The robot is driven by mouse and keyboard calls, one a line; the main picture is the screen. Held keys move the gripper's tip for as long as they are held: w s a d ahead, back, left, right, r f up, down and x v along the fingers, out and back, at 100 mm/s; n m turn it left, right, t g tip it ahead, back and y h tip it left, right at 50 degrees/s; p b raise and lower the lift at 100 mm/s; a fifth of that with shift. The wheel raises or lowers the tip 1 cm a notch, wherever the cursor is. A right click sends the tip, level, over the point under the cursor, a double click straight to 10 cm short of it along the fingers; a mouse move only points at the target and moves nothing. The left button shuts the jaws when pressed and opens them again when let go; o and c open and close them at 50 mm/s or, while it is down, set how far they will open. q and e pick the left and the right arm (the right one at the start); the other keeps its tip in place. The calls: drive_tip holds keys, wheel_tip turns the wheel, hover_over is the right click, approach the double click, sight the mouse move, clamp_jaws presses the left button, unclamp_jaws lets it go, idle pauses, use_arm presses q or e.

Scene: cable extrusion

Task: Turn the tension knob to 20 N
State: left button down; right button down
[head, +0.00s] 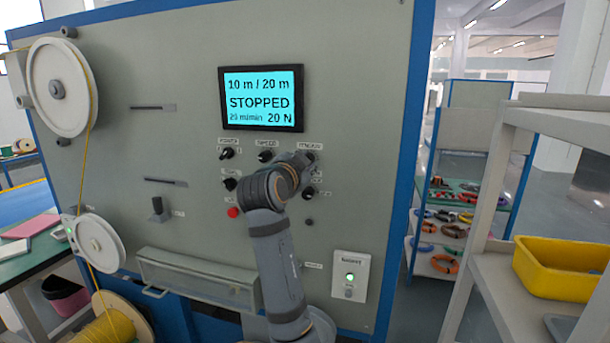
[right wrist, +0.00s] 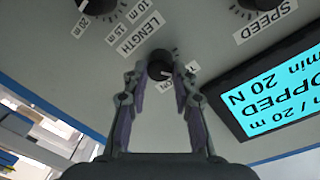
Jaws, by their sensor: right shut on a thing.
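The tension knob (right wrist: 159,64) is a small black knob between the two fingers of my right gripper (right wrist: 157,76) in the right wrist view. The fingers are shut on it from both sides. Its label is mostly hidden by the fingers. In the head view my right gripper (head: 307,165) reaches the upper right knob of the panel, and my wrist covers most of that knob. The display (head: 262,97) shows 10 m / 20 m, STOPPED and, at lower right, 20 N. My left gripper is not in view.
The speed knob (head: 265,155) and other black knobs sit close beside my right gripper. A red button (head: 233,212) is at lower left. A green-lit switch box (head: 350,277) is below right. A shelf with a yellow bin (head: 565,268) stands at right.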

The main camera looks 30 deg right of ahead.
drive_tip(key=shift+m+b, duration=0.5)
drive_tip(key=shift+m, duration=0.1)
drive_tip(key=shift+r, duration=0.1)
drive_tip(key=c, duration=1.3)
unclamp_jaws()
drive_tip(key=shift+c, duration=0.2)
drive_tip(key=shift+o, duration=1.4)
drive_tip(key=shift+w+d+f, duration=0.15)
drive_tip(key=shift+w+f, duration=0.05)
drive_tip(key=shift+w, duration=0.05)
drive_tip(key=shift+s+r, duration=0.1)
drive_tip(key=shift+s, duration=0.05)
